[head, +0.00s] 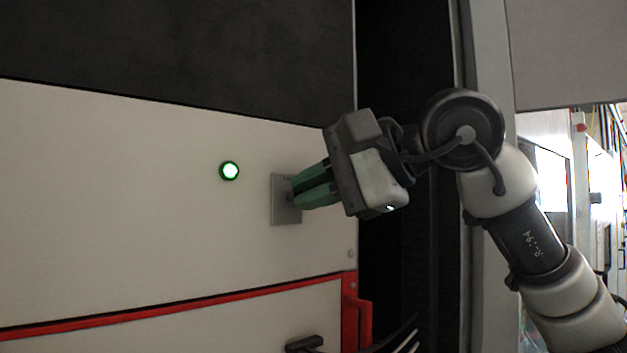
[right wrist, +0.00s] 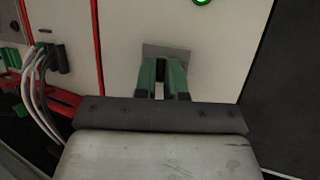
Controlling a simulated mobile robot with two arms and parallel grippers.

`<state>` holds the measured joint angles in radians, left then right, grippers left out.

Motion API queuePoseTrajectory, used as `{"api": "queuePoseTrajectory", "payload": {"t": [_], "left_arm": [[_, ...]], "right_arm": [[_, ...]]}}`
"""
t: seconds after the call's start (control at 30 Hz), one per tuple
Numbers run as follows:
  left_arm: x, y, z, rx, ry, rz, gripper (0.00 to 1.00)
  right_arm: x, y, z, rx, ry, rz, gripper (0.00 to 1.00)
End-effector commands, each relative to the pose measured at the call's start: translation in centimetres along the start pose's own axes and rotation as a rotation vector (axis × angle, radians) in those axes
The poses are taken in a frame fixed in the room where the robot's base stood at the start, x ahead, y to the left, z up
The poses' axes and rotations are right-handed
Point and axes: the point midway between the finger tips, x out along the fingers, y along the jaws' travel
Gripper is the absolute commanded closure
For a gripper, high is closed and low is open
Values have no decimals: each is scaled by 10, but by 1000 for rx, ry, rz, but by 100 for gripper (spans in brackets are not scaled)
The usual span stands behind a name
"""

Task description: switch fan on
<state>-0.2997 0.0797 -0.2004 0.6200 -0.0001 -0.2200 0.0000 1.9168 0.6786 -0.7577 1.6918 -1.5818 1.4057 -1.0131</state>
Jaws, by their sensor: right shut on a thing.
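A grey square switch plate (head: 285,211) is fixed on the white cabinet panel. My right gripper (head: 296,195) comes in from the right, with its green fingers at the plate. They are shut on the switch at the plate's middle; the fingers hide most of the switch, and I cannot tell its position. In the right wrist view the fingers (right wrist: 163,82) reach to the plate (right wrist: 166,51). A round green light (head: 229,171) is lit on the panel, left of and above the plate. My left gripper is not in view.
The white panel (head: 120,200) has a dark area above it and a red trim line (head: 180,309) below. A red handle (head: 357,320) and a black handle (head: 304,343) stick out lower down. Cables (right wrist: 38,90) hang at the left of the right wrist view.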

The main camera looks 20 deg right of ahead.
Motion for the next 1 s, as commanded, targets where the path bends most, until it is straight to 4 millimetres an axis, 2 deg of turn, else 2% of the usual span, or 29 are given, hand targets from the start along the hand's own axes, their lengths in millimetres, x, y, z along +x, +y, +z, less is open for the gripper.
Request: {"api": "queuePoseTrajectory", "payload": {"t": [0.43,1.0], "left_arm": [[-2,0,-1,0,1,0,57],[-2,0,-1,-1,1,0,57]], "right_arm": [[0,-11,0,101,-1,240,100],[1,-12,0,121,0,288,100]]}}
